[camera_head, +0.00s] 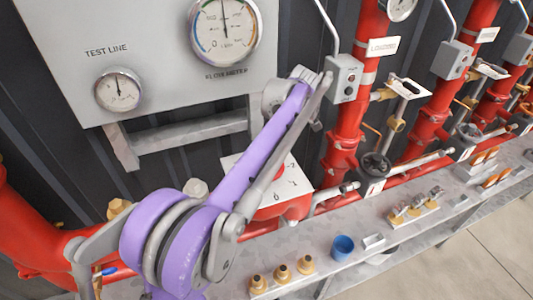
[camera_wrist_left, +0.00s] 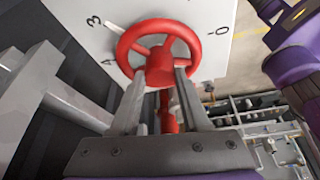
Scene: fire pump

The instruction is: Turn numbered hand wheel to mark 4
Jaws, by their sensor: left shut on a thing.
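The red hand wheel (camera_wrist_left: 160,50) sits in front of a white plate (camera_wrist_left: 75,12) with dark marks; I can read 3, 4 and 0 in the left wrist view. A short pale tab (camera_wrist_left: 115,27) shows at the wheel's upper left rim, beside the 3 and above the 4. My left gripper (camera_wrist_left: 163,82) is shut on the wheel, its two grey fingers either side of the hub area. In the head view the plate (camera_head: 297,190) is partly covered by my purple left arm, which also hides most of the wheel and the gripper. My right gripper is not in view.
A grey panel with a test line gauge (camera_head: 119,90) and a flow meter (camera_head: 225,30) hangs above. Red pipes (camera_head: 347,130) stand to the right. A grey bench (camera_head: 325,240) carries brass fittings (camera_head: 282,272) and a blue cup (camera_head: 343,247).

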